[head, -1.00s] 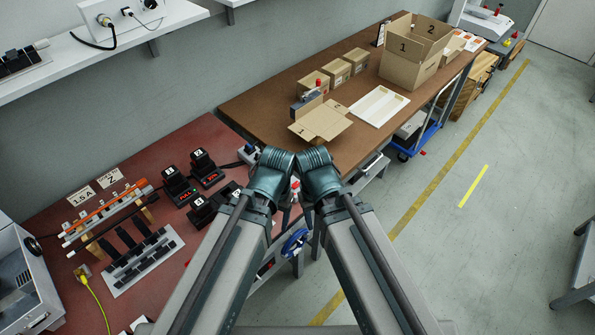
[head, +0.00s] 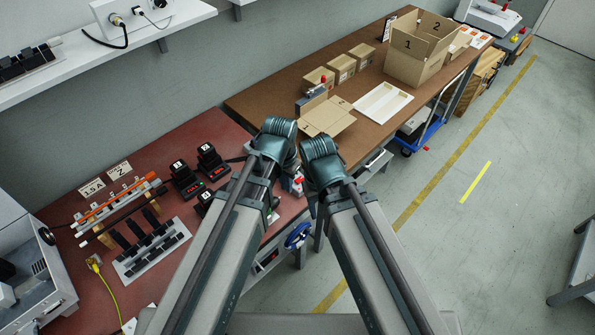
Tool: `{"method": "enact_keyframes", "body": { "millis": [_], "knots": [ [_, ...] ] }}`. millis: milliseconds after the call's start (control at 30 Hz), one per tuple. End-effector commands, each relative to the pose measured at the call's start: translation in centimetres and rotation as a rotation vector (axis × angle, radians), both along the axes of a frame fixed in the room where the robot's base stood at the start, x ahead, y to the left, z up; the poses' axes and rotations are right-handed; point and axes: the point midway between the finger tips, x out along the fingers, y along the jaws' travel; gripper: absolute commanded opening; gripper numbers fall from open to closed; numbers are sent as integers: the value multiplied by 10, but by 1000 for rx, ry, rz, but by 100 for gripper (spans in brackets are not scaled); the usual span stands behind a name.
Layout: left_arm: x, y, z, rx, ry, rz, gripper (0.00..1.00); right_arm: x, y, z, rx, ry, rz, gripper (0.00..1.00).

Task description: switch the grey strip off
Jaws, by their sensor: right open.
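A pale grey strip (head: 170,258) with a row of black blocks lies on the red bench at the left. I cannot make out a switch on it or tell its state. I cannot tell which one the task means. My two arms rise from the bottom middle to teal joints, the left one higher and apart from the right. The fingertips of both grippers are hidden behind the arms, so neither set of jaws shows.
An orange-topped rail (head: 118,205) on wooden supports stands behind the bench strip. Black devices with red displays (head: 186,181) stand to its right. A grey metal case (head: 40,275) and yellow cable (head: 108,292) are at the left. A brown table (head: 290,87) with cartons stands beyond.

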Motion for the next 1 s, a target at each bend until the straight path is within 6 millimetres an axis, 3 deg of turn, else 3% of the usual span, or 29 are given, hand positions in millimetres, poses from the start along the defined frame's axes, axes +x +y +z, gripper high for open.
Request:
{"method": "enact_keyframes", "body": {
  "millis": [33,100,300,767,1000],
  "knots": [
    [26,-5,17,-26,-22,-42,0,0,0,17,0,0,0,50],
    [48,-9,27,-58,-55,-105,0,0,0,25,0,0,0,50],
    [85,-14,42,-106,-121,-214,0,0,0,37,0,0,0,50],
    [88,-14,40,-111,-132,-231,0,0,0,35,0,0,0,50],
    [90,-16,27,-111,-131,-231,0,0,0,22,0,0,0,50]
  ]
}}
